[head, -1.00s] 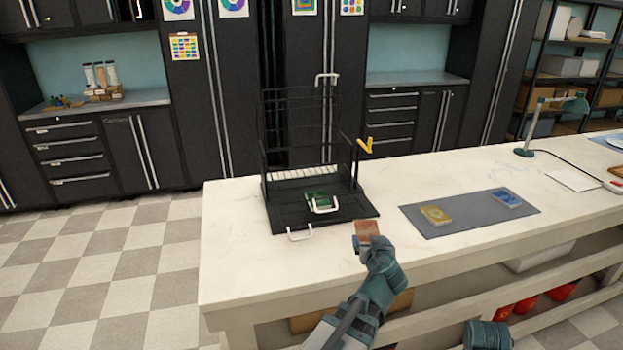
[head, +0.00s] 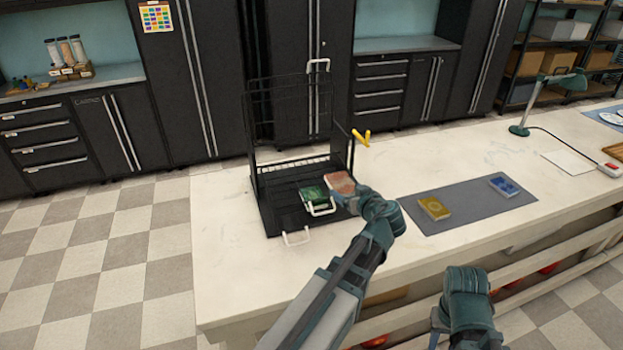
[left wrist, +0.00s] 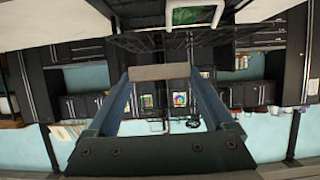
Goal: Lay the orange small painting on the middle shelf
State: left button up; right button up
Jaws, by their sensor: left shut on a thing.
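The orange small painting (head: 341,183) is in my left gripper (head: 352,193), held at the front right of the black wire rack (head: 262,205). In the left wrist view it shows as a thin greyish edge (left wrist: 160,71) between the two blue fingers. The rack stands on the white bench, with a yellow handle (head: 361,137) at its right side and white handles at its front. A green small painting (head: 313,194) lies in the rack at a white handle, just left of the orange one. My right gripper (head: 437,335) is partly in view at the bottom; its fingers are unclear.
A grey mat (head: 470,207) on the bench holds a yellow painting (head: 434,208) and a blue painting (head: 504,186). A green desk lamp (head: 519,130) and a white sheet (head: 568,162) are farther right. The bench left of the rack (head: 215,230) is clear.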

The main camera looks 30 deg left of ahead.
pick_arm(q)
jog(key=b, duration=0.1)
send_over(315, 188)
jog(key=d, duration=0.1)
jog(key=shift+s+d+f, duration=0.15)
jog(key=shift+s+f, duration=0.1)
jog(key=shift+f, duration=0.4)
jog(key=shift+w+a, duration=0.1)
jog(key=shift+a, duration=0.25)
jog(key=f+b, duration=0.3)
jog(key=shift+w+a+f+b, duration=0.1)
jog(key=shift+a+f+b, duration=0.2)
jog(key=shift+b, duration=0.05)
jog(key=shift+f, duration=0.2)
jog(key=o, duration=1.1)
jog(key=shift+r, duration=0.1)
